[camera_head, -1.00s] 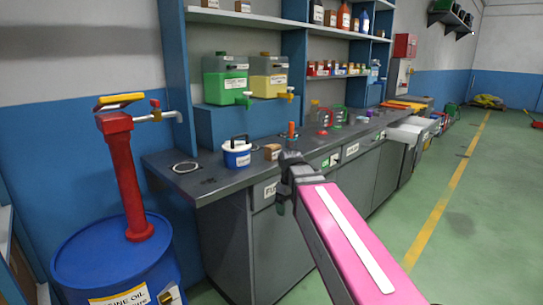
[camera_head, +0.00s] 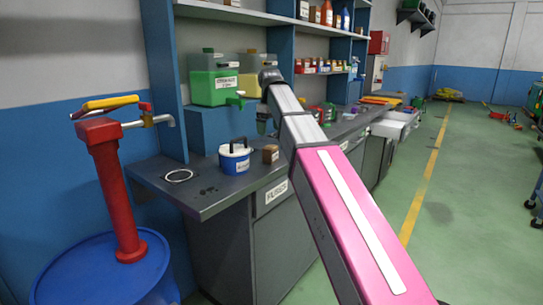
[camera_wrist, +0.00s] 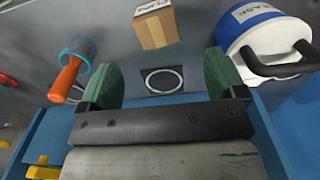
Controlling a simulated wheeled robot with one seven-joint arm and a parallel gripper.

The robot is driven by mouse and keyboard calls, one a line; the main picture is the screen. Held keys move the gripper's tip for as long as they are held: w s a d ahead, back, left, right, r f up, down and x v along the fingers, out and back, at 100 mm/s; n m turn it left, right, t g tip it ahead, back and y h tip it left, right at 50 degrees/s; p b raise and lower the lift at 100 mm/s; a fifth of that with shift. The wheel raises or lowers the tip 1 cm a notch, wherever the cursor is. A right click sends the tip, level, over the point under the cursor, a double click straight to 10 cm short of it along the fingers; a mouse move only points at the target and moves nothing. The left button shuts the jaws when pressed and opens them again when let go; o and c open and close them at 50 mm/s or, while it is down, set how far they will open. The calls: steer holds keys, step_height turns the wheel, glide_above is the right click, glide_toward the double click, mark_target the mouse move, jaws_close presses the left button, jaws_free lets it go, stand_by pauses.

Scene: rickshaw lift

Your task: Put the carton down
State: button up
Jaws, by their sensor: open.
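The carton (camera_head: 270,154) is a small brown box with a white label. It sits on the dark grey counter (camera_head: 215,190), just right of a blue and white tub (camera_head: 234,158). In the wrist view the carton (camera_wrist: 156,32) shows at the top centre, beyond the fingertips and not between them. My gripper (camera_wrist: 160,78) has its two green fingers spread wide with nothing held between them. In the head view my gripper (camera_head: 263,122) hangs from the arm's end above the counter, and it is small and partly hidden by the arm.
A ring (camera_head: 178,176) is set in the counter's left end. An orange-handled tool (camera_wrist: 68,77) and the tub (camera_wrist: 262,40) flank the carton in the wrist view. Green (camera_head: 213,82) and yellow jugs stand on a blue riser. A red pump (camera_head: 115,185) tops a blue drum at left.

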mark_target(271, 148)
steer(key=f, duration=1)
steer(key=shift+s+d+f, duration=0.1)
steer(key=shift+d+f, duration=0.1)
steer(key=shift+c, duration=0.3)
steer(key=c, duration=1.1)
steer(key=shift+o, duration=0.2)
steer(key=shift+r, duration=0.1)
